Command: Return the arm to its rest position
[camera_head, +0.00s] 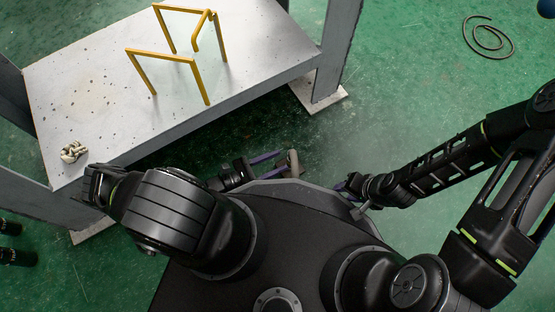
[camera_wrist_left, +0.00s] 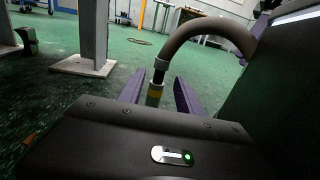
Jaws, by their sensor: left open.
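My left arm comes in from the left and folds down beside my base. My left gripper (camera_head: 283,161) is low, next to the workbench's near side, with its purple fingers apart. In the left wrist view the two fingers of the left gripper (camera_wrist_left: 160,88) are spread. A curved grey-beige tube (camera_wrist_left: 210,20) with a black and yellow lower end stands between or just beyond the fingers; I cannot tell which. The tube also shows at the fingertips in the head view (camera_head: 294,161). My right gripper (camera_head: 346,193) is low at the base's front edge; its opening is unclear.
A pale speckled workbench (camera_head: 100,95) stands at upper left, with yellow bent bars (camera_head: 165,57) and a small pale lumpy object (camera_head: 73,151) on it. Its leg (camera_head: 333,50) is close ahead. A dark coiled hose (camera_head: 488,37) lies on the open green floor at upper right.

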